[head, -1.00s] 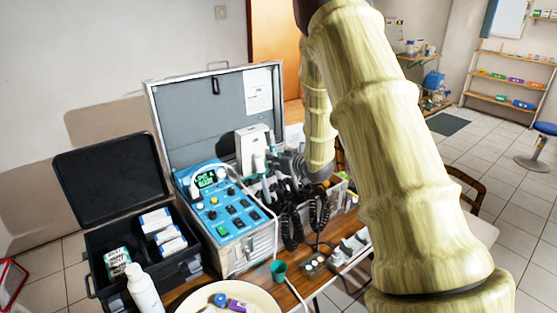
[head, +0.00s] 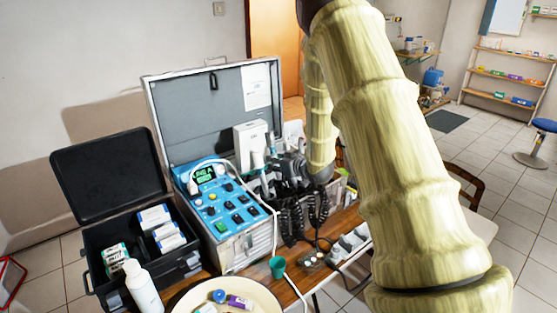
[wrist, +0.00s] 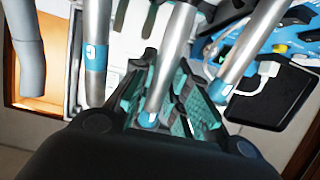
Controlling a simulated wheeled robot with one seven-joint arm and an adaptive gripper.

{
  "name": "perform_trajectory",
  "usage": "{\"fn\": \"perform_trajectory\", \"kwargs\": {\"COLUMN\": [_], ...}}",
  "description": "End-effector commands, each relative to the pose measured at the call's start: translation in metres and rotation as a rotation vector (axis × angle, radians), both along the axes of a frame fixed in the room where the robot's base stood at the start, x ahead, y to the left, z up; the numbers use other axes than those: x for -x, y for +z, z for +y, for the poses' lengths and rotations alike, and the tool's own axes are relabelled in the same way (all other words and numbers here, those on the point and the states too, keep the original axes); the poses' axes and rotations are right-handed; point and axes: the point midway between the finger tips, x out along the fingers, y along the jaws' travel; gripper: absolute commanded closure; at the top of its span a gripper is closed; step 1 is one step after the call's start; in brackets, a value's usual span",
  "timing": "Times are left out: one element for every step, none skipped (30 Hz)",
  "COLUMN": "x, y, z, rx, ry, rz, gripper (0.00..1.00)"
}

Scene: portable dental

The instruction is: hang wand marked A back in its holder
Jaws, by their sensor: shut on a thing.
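My gripper (wrist: 165,110) is shut on a silver wand (wrist: 172,60) with a teal band, seen in the middle of the wrist view. A second silver wand (wrist: 95,50) stands to its left and a third wand (wrist: 255,45) to its right, both apart from the jaws. No letter is readable on any wand. In the head view my gripper (head: 290,172) is a dark shape beside the blue control unit (head: 222,205), partly behind my arm. The holder is not clearly distinguishable there, and the held wand's lower end is hidden.
An open metal case (head: 215,110) surrounds the unit. A black box (head: 110,180) with cartons stands left. A white bottle (head: 142,288), a round tray (head: 258,290) and a green cup (head: 277,267) are in front. Black coiled cords (head: 292,222) hang near my gripper.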

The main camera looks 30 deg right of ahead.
Motion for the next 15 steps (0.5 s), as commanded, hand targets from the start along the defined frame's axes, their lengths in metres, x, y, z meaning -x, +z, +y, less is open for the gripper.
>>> {"fn": "perform_trajectory", "kwargs": {"x": [0.001,0.001,0.002,0.002,0.003,0.003,0.003,0.004,0.004,0.005,0.005,0.006,0.006,0.007,0.007], "y": [-0.003,-0.004,-0.005,-0.006,-0.007,-0.009,-0.010,-0.011,-0.012,-0.013,-0.014,-0.016,-0.017,-0.017,-0.018], "z": [0.000,0.000,0.000,0.000,0.000,0.000,0.000,0.000,0.000,0.000,0.000,-0.001,-0.001,-0.001,-0.001], "rx": [0.000,0.000,0.000,0.000,0.000,0.000,0.000,0.001,0.001,0.001,0.001,0.001,0.001,0.001,0.001], "ry": [0.000,0.000,0.000,0.000,0.000,0.000,0.000,0.000,0.000,0.000,0.000,0.000,0.000,0.000,0.000], "rz": [0.000,0.000,0.000,0.000,0.000,0.000,0.000,0.000,0.000,0.000,0.000,0.000,-0.001,-0.001,-0.001], "gripper": [1.00,1.00,1.00,1.00,1.00,1.00,1.00,1.00,1.00,1.00,1.00,1.00,1.00,1.00,1.00]}}
